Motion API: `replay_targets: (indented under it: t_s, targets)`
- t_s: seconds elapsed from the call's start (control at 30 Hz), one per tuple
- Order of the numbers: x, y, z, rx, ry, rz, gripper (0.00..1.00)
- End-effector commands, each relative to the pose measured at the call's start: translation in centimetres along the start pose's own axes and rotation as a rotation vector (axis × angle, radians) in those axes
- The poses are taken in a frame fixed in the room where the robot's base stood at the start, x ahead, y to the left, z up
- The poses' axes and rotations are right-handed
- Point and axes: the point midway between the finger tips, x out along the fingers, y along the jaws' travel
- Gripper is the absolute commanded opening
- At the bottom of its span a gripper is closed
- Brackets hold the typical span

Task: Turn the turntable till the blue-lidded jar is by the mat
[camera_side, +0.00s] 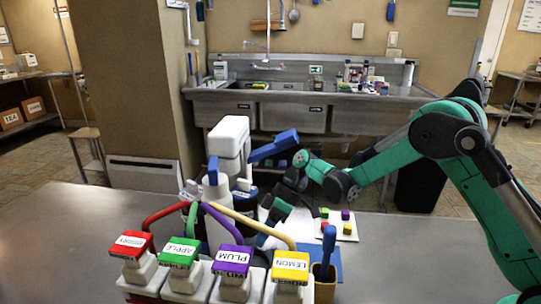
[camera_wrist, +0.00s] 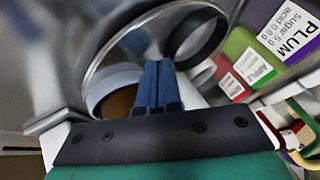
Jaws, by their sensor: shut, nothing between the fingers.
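My gripper shows in the wrist view with its two blue fingers (camera_wrist: 157,88) shut together and nothing between them. They point toward a clear round rim (camera_wrist: 100,55). A dark ring (camera_wrist: 205,30) and a pale ring (camera_wrist: 108,82) with brown inside lie close by; contact with the fingers is unclear. In the side view my arm comes from the right and reaches down behind the coloured tubes, where the fingertips are hidden. I cannot make out the turntable or a blue-lidded jar.
Labelled dispensers, including apple (camera_side: 180,251), plum (camera_side: 234,261) and lemon (camera_side: 290,267), stand in front with arching tubes. A white machine (camera_side: 231,135) stands behind them. A white board (camera_side: 349,238) carries coloured cubes. A brown cup (camera_side: 325,285) stands at front right. The left tabletop is clear.

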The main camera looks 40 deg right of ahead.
Motion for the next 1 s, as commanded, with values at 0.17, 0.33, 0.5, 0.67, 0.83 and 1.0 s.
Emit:
replay_targets:
  t_s: [0.17, 0.33, 0.5, 0.67, 0.83, 1.0]
  targets:
    - [0.5, 0.0, 0.0, 0.0, 0.0, 0.0, 0.0]
    - [0.4, 0.0, 0.0, 0.0, 0.0, 0.0, 0.0]
    - [0.6, -0.2, 0.1, 0.043, 0.022, 0.028, 0.0]
    - [0.9, -1.3, 0.4, 0.224, 0.124, 0.133, 0.0]
    - [1.6, -2.6, 0.6, 0.375, 0.209, 0.22, 0.0]
    - [1.7, -3.0, 0.6, 0.426, 0.24, 0.247, 0.0]
